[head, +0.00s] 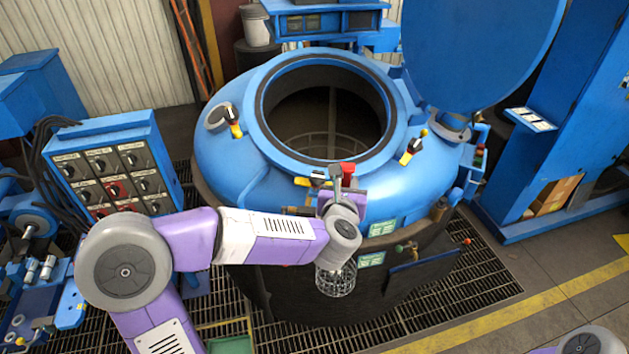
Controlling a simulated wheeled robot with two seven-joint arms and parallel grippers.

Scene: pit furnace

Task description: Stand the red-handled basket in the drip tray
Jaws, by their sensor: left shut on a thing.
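My left gripper (342,188) is shut on the red-handled basket, at the front rim of the blue furnace. The red handle (348,170) shows just above the gripper. The basket's wire mesh body (336,280) hangs below my wrist, in front of the furnace's dark lower wall. My wrist hides the middle of the basket. A green-edged tray (224,324), which looks like the drip tray, lies low at the bottom, left of the basket and apart from it. My forearm and the picture's edge hide part of it. My right gripper is out of view.
The round furnace mouth (328,112) is open, with its big blue lid (480,50) swung up at the right. A control box with knobs (118,170) stands at the left. Floor grating (450,300) surrounds the furnace. A blue cabinet (560,130) stands at the right.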

